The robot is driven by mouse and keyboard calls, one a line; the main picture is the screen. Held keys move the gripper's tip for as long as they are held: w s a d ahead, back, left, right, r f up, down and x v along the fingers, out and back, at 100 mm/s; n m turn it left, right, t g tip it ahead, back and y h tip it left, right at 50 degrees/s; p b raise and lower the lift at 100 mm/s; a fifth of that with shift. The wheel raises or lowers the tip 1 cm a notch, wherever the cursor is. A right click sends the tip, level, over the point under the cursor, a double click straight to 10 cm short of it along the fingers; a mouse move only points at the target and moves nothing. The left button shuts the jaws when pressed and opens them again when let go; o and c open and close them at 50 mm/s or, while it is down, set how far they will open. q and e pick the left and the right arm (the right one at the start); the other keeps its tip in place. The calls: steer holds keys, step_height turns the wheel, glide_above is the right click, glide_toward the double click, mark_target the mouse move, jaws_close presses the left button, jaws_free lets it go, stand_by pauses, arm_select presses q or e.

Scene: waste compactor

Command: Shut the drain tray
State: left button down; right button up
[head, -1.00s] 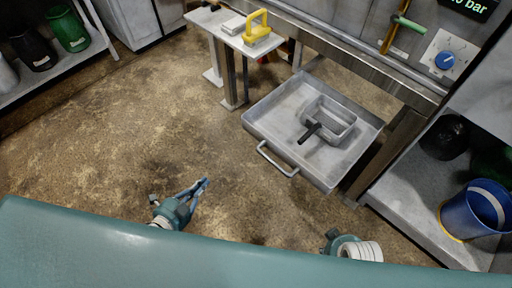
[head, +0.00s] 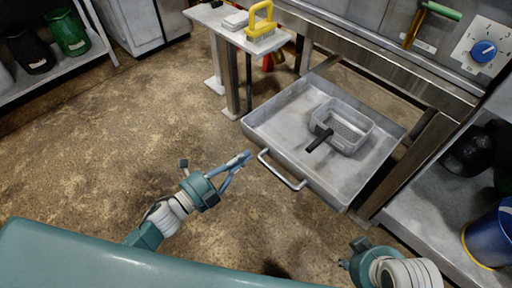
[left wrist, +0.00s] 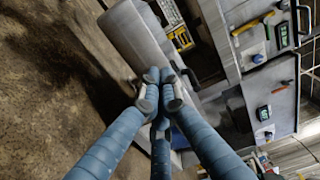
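The drain tray (head: 285,134), a shallow grey metal pan, is pulled out below the steel machine in the head view. Its bar handle (head: 281,171) is on the near side, facing me. A grey mesh basket (head: 346,128) with a black grip stands in the tray. My left gripper (head: 246,157) is just left of the handle and appears apart from it. Its blue fingers meet at the tips, with nothing seen between them; the fingertips (left wrist: 160,88) also show together in the left wrist view. My right gripper (head: 346,265) is low in the head view, its fingers mostly hidden.
A small stand (head: 232,36) with a yellow-handled tool (head: 260,22) is behind the tray's left side. A shelf on the right holds a blue bucket (head: 491,236). A steel leg (head: 405,165) is close to the tray's right side. The floor at left is clear.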

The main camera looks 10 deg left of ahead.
mark_target(263, 142)
arm_select(q)
steer(key=shift+x, duration=2.75)
